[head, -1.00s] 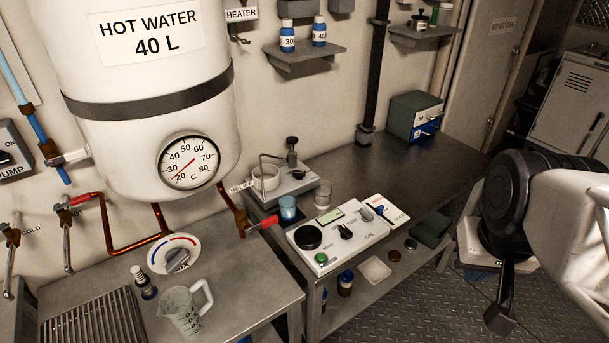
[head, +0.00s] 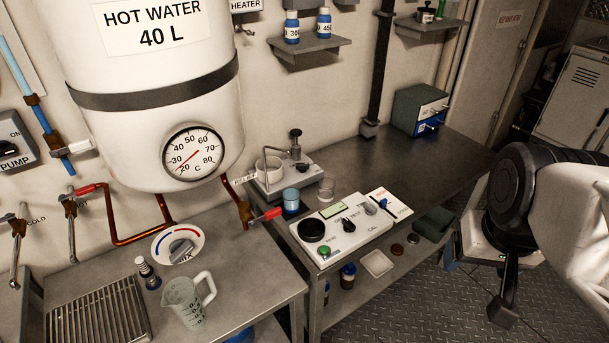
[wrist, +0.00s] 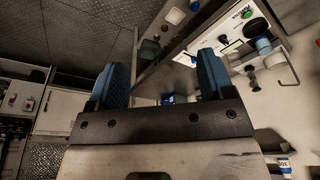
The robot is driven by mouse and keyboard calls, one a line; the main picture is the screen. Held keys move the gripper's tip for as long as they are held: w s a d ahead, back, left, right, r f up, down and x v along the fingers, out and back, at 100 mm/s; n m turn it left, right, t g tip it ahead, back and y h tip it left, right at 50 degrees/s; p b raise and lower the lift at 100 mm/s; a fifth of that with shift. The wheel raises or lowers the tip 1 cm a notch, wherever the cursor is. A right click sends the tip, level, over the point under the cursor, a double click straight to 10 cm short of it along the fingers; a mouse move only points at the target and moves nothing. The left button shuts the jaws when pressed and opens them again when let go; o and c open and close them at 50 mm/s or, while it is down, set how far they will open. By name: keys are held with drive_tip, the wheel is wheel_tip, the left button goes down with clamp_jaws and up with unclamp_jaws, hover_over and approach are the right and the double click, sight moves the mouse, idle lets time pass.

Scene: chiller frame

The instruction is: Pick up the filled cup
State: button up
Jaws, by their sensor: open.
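A small clear cup with blue contents (head: 291,200) stands upright on the steel bench, left of the white test panel. A clear cup that looks empty (head: 326,188) stands just right of it. My gripper shows in the wrist view (wrist: 162,78) with its two blue fingers spread and nothing between them. My arm is at the right of the head view, well apart from both cups, over the floor beside the bench. A blue-topped object at the upper right of the wrist view may be the filled cup, but I cannot tell surely.
The white test panel (head: 342,221) lies in front of the cups. A press-like device (head: 284,172) stands behind them. The red-handled tap (head: 265,215) juts out to their left. A measuring jug (head: 188,301) stands on the left counter. The bench's right half is mostly clear.

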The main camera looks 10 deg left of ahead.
drive_tip(key=shift+o, duration=1)
drive_tip(key=m+y, duration=1.2)
drive_tip(key=m, duration=0.3)
hover_over(298, 192)
drive_tip(key=s+d, duration=0.9)
wheel_tip(298, 192, down, 14)
drive_tip(key=w+a+f+m+t, duration=0.1)
drive_tip(key=w+f+m, duration=0.1)
drive_tip(key=f, duration=0.1)
drive_tip(key=w+a+f+m+t, duration=0.1)
drive_tip(key=w+a+f+m, duration=0.1)
drive_tip(key=w+f, duration=0.1)
drive_tip(key=w+a+f+m, duration=0.2)
drive_tip(key=f+m, duration=0.1)
drive_tip(key=shift+w+f+t+y, duration=0.25)
drive_tip(key=shift+f+t+y, duration=0.15)
